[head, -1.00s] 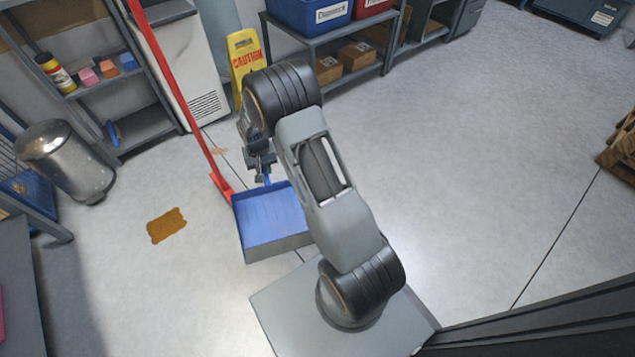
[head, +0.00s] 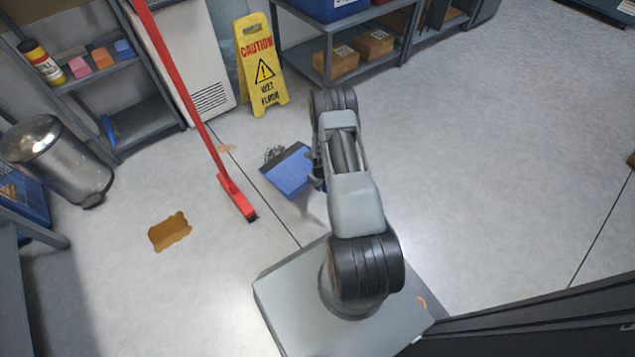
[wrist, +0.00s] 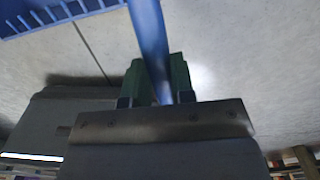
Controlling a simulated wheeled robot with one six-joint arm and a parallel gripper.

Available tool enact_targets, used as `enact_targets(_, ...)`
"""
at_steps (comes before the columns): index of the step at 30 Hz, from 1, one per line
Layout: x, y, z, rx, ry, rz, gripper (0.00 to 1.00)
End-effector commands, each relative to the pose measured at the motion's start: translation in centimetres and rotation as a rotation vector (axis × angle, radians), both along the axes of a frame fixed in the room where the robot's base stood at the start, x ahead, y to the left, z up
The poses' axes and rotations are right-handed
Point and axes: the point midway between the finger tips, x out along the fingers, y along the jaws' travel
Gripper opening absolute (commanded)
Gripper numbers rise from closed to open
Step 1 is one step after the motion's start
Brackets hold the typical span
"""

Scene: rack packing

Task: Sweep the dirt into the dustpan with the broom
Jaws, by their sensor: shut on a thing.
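The blue dustpan (head: 288,174) is at centre in the head view, beside my arm and partly hidden by it. My gripper (head: 316,182) is mostly hidden there. In the wrist view, my gripper's green fingers (wrist: 158,85) are shut on the dustpan's blue handle (wrist: 150,40); a toothed blue edge (wrist: 50,18) shows at top left. I cannot tell how high the pan is held. The red broom (head: 190,105) stands tilted left of the pan, its head on the floor. A brown dirt patch (head: 169,232) lies on the floor to the broom's left.
A metal trash bin (head: 60,160) stands at left beside a grey shelf (head: 145,130). A yellow caution sign (head: 262,65) stands at the back, near a shelf unit with boxes (head: 373,45). A small tan mark (head: 226,149) is behind the broom.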

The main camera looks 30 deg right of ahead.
Motion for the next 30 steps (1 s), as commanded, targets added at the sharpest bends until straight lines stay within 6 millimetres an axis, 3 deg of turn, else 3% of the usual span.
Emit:
enact_targets(6,-0.3,-0.1,-1.5,-0.001,-0.002,-0.092,0.0)
enact_targets(30,-0.4,-0.1,-8.8,0.0,-0.001,-0.093,0.0)
